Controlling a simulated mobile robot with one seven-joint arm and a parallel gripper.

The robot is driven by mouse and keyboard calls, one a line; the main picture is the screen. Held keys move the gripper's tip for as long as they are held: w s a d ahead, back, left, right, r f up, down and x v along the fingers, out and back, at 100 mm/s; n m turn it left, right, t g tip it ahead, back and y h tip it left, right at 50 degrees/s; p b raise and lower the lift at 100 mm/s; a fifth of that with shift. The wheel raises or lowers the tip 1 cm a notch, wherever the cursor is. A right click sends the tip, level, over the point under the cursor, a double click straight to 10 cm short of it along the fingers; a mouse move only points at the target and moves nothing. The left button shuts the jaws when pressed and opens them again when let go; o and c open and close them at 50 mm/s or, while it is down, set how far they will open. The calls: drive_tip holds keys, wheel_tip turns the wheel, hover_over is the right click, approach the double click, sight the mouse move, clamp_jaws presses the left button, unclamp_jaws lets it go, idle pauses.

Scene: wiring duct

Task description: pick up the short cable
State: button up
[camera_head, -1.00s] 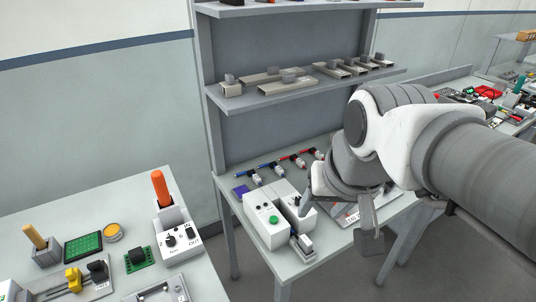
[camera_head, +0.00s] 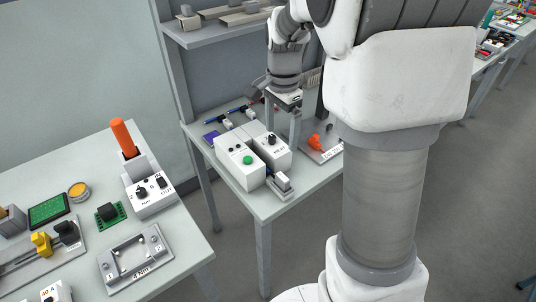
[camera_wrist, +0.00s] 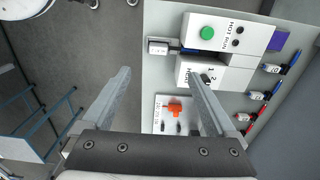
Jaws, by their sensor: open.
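Several short cable pieces with white connector ends lie in a row at the back of the table. A blue cable (camera_head: 239,108) shows in the head view. The wrist view shows a blue cable (camera_wrist: 291,60) and a red cable (camera_wrist: 259,112) at the right. I cannot tell which one is the short cable. My gripper (camera_wrist: 160,74) is open and empty, pointing down above the table. Its fingers are apart from the cables, which lie to the right of them in the wrist view. In the head view my arm hides part of the row.
White boxes, one with a green button (camera_wrist: 207,33), stand on the table in front of the cables. An orange part (camera_wrist: 175,108) sits on a plate beside them. A purple block (camera_wrist: 278,41) lies at the back. A shelf (camera_head: 205,34) hangs above the table.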

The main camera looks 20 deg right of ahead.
wheel_tip(320, 180, down, 12)
drive_tip(key=shift+r+b, duration=0.15)
drive_tip(key=shift+b, duration=0.35)
drive_tip(key=shift+d+f, duration=0.25)
drive_tip(key=shift+f, duration=1.1)
drive_tip(key=shift+d+f, duration=0.25)
drive_tip(key=shift+f, duration=1.05)
drive_tip(key=shift+c, duration=0.3)
drive_tip(key=c, duration=1.4)
drive_tip(key=shift+o, duration=0.2)
wheel_tip(320, 180, up, 10)
drive_tip(key=shift+p, duration=0.3)
drive_tip(key=shift+r, duration=0.1)
wheel_tip(320, 180, up, 4)
drive_tip(key=p, duration=0.4)
hover_over(283, 177)
drive_tip(key=shift+r, duration=0.15)
drive_tip(key=shift+w, duration=0.1)
